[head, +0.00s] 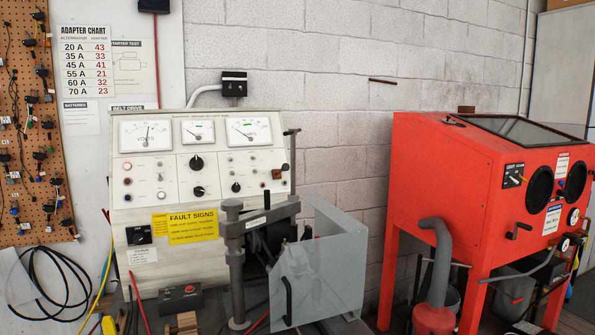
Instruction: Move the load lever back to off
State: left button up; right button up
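The alternator test bench (200,160) stands in the middle of the head view, with meters, knobs and small switches on its sloped panel. A dark upright lever (292,160) with a short crosspiece on top stands at the panel's right edge. It may be the load lever, but no readable label confirms this. A short dark handle (267,199) stands just below the panel's right part. I cannot read the off marking or tell the lever's set position. Neither of my grippers is in view.
A clear guard (318,265) with a dark handle and a grey clamp post (235,265) stand before the bench's right side. A red blast cabinet (455,170) with a grey hose (438,260) stands to the right. Black cable (62,280) hangs at left.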

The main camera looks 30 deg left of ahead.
aim_at(285, 166)
jog(key=u, duration=0.95)
